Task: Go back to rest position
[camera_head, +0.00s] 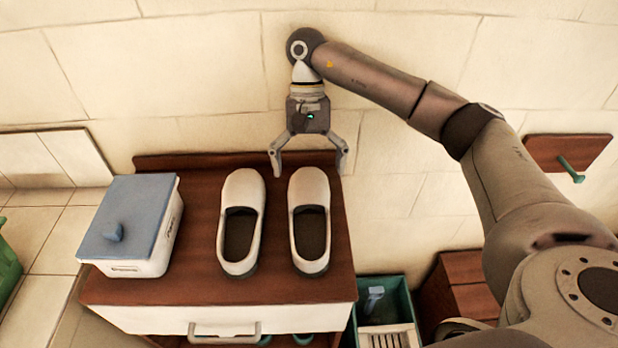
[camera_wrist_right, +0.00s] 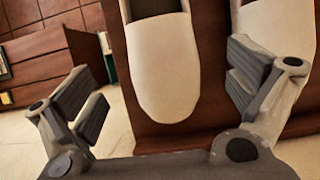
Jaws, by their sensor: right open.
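My right gripper (camera_head: 308,163) is open and empty in the head view. It hangs above the back of the dark wooden cabinet top, near the toes of two white shoes. The left white shoe (camera_head: 243,186) and the right white shoe (camera_head: 308,186) stand side by side on the cabinet (camera_head: 190,277), dark openings toward the front. In the right wrist view the gripper's fingers (camera_wrist_right: 160,85) are spread wide, with one white shoe (camera_wrist_right: 165,75) showing between them and part of another white shoe (camera_wrist_right: 285,50) behind the right finger. My left gripper is not in view.
A white box with a blue lid (camera_head: 127,215) stands at the cabinet's left. A green crate (camera_head: 402,290) sits low to the right, beside a brown wooden piece (camera_head: 465,285). A wooden wall board with a green peg (camera_head: 568,160) is at right. The tiled wall is close behind the gripper.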

